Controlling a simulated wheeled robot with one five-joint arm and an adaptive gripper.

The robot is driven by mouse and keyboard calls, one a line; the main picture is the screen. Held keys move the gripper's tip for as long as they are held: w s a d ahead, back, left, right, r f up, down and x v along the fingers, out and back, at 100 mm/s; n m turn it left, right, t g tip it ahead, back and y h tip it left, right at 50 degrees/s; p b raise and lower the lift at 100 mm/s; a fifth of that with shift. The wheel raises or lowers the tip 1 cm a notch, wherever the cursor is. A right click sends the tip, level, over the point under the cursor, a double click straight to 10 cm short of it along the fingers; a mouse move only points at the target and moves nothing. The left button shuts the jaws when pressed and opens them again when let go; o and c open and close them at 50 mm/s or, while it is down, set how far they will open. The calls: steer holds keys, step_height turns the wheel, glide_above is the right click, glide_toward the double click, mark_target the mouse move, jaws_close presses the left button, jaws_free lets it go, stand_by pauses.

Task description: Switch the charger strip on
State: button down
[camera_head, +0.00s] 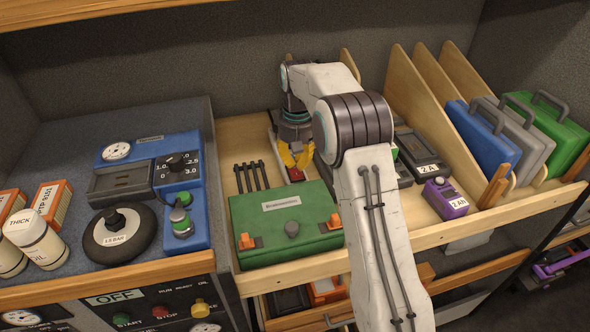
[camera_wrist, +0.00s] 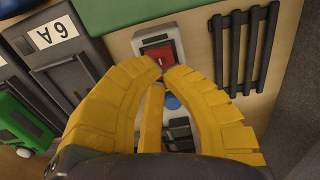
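The charger strip (camera_wrist: 155,41) is a pale strip with a red rocker switch (camera_wrist: 163,56) at its end. A light mark shows on the rocker; its lit state cannot be told. The red switch also shows in the head view (camera_head: 296,175), just below the yellow fingers. My gripper (camera_wrist: 160,75) has its yellow fingertips together, with nothing between them. The tips are at the near edge of the switch; I cannot tell whether they touch it. A blue round part (camera_wrist: 172,102) and dark sockets (camera_wrist: 180,130) show past the fingers, which hide the rest of the strip.
A green battery box (camera_head: 290,225) stands in front of the strip. Black slats (camera_wrist: 245,50) lie beside it. Black packs (camera_head: 415,150) and a purple pack (camera_head: 445,198) sit right of my arm, near wooden dividers (camera_head: 425,100).

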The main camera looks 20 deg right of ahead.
mark_target(297, 174)
steer(key=shift+f+b, duration=1)
steer(key=shift+f, duration=0.65)
stand_by(0.9)
steer(key=shift+r, duration=0.15)
steer(key=shift+r+p, duration=3.4)
steer(key=shift+r, duration=0.1)
